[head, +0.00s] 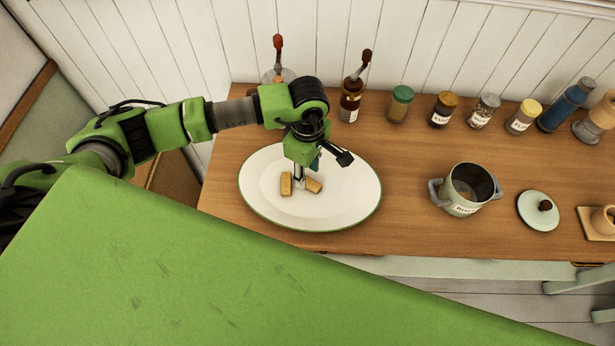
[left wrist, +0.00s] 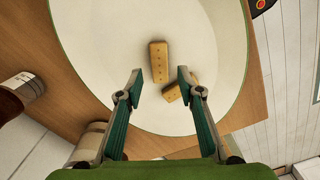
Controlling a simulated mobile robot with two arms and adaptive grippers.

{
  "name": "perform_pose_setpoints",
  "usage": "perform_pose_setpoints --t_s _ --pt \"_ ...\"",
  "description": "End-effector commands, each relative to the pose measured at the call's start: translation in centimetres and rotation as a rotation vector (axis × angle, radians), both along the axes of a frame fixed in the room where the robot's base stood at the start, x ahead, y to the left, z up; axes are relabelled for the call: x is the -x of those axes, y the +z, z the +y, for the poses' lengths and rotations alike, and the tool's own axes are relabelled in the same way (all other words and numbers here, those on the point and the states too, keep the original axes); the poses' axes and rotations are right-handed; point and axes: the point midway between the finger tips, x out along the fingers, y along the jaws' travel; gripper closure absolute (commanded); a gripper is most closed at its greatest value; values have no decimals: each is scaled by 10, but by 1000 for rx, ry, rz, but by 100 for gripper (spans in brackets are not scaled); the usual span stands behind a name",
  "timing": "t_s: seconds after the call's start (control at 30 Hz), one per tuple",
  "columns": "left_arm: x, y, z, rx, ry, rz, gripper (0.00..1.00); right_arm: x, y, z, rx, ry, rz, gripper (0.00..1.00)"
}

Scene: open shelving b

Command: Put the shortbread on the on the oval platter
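Two golden-brown shortbread pieces lie on the white oval platter (head: 345,205) with a green rim. The left piece of shortbread (head: 286,184) and the right piece of shortbread (head: 314,186) are close together, at an angle to each other. They also show in the left wrist view as a longer upright-looking piece (left wrist: 159,62) and a partly overlapped-looking piece (left wrist: 178,92). My left gripper (head: 300,184) points down over the platter at the shortbread. In the left wrist view its fingers (left wrist: 160,79) are spread apart with nothing held between them. My right gripper is not in view.
A two-handled pot (head: 463,205) stands open right of the platter, its lid (head: 538,210) beside it. Several jars, such as the green-capped one (head: 400,104), and two bottles with pourers line the back. Bare wood (head: 405,170) lies between platter and pot.

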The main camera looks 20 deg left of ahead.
Motion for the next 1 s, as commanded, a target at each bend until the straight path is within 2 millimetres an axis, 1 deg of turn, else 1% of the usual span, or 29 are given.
perform_pose_setpoints --t_s 0.03,0.2,0.3,0.43,0.6,1.0 --pt "-2 9 0 2 0 -8 66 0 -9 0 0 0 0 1" --pt "-2 46 0 1 -1 -7 66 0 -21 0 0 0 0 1" --pt "-2 64 0 1 0 -6 66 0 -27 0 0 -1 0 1" --pt "-1 81 0 1 1 -3 66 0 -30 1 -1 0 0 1" --pt "0 89 0 1 2 -1 66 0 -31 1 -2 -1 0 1" --pt "0 90 0 1 1 0 66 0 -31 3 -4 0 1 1"
